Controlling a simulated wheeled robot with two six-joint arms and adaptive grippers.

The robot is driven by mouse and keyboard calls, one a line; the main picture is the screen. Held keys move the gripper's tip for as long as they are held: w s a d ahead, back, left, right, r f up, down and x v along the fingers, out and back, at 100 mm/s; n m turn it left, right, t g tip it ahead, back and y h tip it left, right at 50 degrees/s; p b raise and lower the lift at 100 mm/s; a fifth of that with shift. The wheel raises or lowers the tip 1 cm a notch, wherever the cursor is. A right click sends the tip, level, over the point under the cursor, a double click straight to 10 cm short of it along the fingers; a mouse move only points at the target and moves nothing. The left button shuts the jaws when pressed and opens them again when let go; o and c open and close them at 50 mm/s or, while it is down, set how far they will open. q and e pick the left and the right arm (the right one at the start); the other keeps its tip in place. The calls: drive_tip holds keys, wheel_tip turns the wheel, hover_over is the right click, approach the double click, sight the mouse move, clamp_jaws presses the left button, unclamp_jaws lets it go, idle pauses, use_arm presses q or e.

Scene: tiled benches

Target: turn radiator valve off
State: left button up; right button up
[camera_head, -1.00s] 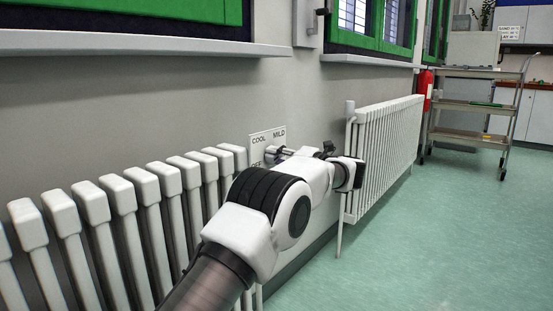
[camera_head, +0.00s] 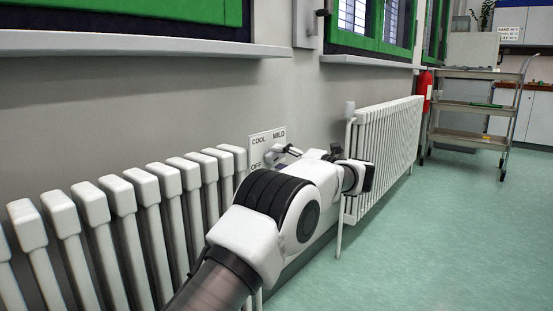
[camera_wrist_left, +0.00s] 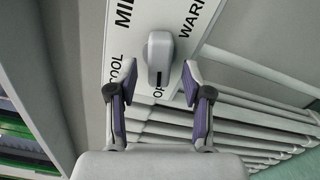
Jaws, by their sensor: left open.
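The valve's grey knob (camera_wrist_left: 160,55) stands on a white label plate (camera_wrist_left: 195,8) in the left wrist view. Its narrower end, with a dark line, points down the picture toward partly hidden letters "OF". COOL shows to the left, MILD at the top and WARM to the right. My left gripper (camera_wrist_left: 157,88) is open, one finger each side below the knob, with clear space between fingers and knob. In the head view the left gripper (camera_head: 287,151) is beside the plate (camera_head: 267,135) on the wall, and it partly hides the knob there.
A white radiator (camera_head: 124,196) stands along the wall at left and another radiator (camera_head: 388,150) beyond my arm. Window sills (camera_head: 140,43) jut out above. A metal trolley (camera_head: 470,105) stands at the far right. The green floor at right is clear.

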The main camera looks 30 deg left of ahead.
use_arm(q)
drive_tip(key=d, duration=0.9)
drive_tip(key=shift+s+d, duration=0.4)
